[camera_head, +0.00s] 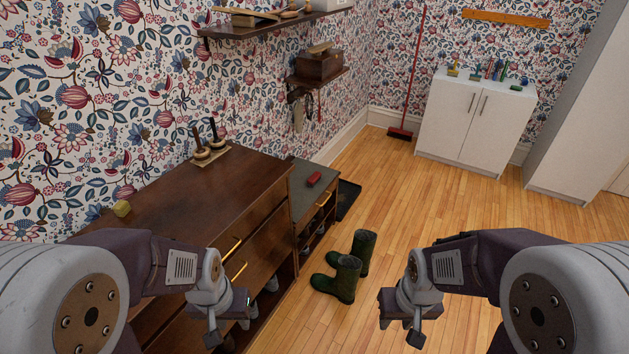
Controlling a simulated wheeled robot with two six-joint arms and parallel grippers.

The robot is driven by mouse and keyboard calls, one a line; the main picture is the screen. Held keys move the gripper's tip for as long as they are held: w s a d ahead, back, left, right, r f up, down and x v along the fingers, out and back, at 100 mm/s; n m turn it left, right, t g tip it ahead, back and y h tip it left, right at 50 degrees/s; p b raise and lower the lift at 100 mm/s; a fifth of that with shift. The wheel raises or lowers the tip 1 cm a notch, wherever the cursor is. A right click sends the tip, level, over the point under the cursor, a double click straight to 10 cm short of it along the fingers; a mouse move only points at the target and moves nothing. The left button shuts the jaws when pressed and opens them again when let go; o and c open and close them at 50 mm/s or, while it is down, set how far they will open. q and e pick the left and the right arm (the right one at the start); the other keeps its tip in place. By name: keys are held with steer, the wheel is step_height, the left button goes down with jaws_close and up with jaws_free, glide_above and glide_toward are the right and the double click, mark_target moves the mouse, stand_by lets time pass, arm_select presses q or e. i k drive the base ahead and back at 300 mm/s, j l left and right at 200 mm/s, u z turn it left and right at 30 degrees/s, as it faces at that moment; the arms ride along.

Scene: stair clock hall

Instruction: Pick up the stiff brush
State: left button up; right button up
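A small red block-shaped thing (314,178), which may be the stiff brush, lies on the grey top of a low cabinet (301,196). Its bristles cannot be made out. A long red-handled broom (412,85) leans upright against the back wall, its dark head on the floor. My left gripper (217,328) is in front of the dark wooden dresser, well short of the red thing. My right gripper (409,326) is over the floor to the right of the boots. Neither visibly holds anything; finger openings are unclear.
Green boots (343,274) stand on the floor near a black tray (347,198). A white cabinet (474,120) holds small items. Wooden floor is clear right of the boots.

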mark_target(316, 177)
steer(key=i+l+z, duration=0.5)
steer(key=l, duration=0.25)
steer(key=i+l+z, duration=0.85)
steer(key=i+z, duration=0.15)
steer(key=i, duration=0.3)
steer(key=i+j+u, duration=0.1)
steer(key=i+u, duration=0.25)
steer(key=i, duration=0.25)
steer(key=i+u, duration=0.4)
steer(key=i, duration=0.15)
steer(key=i+l+u, duration=0.35)
steer(key=i, duration=0.2)
steer(key=i+j+u, duration=0.2)
steer(key=u, duration=0.25)
steer(key=i+u, duration=0.75)
steer(key=u, duration=0.15)
steer(key=i+l+u, duration=0.1)
steer(key=i+u, duration=0.2)
steer(key=u, duration=0.15)
steer(key=i+u, duration=0.4)
steer(key=i, duration=0.45)
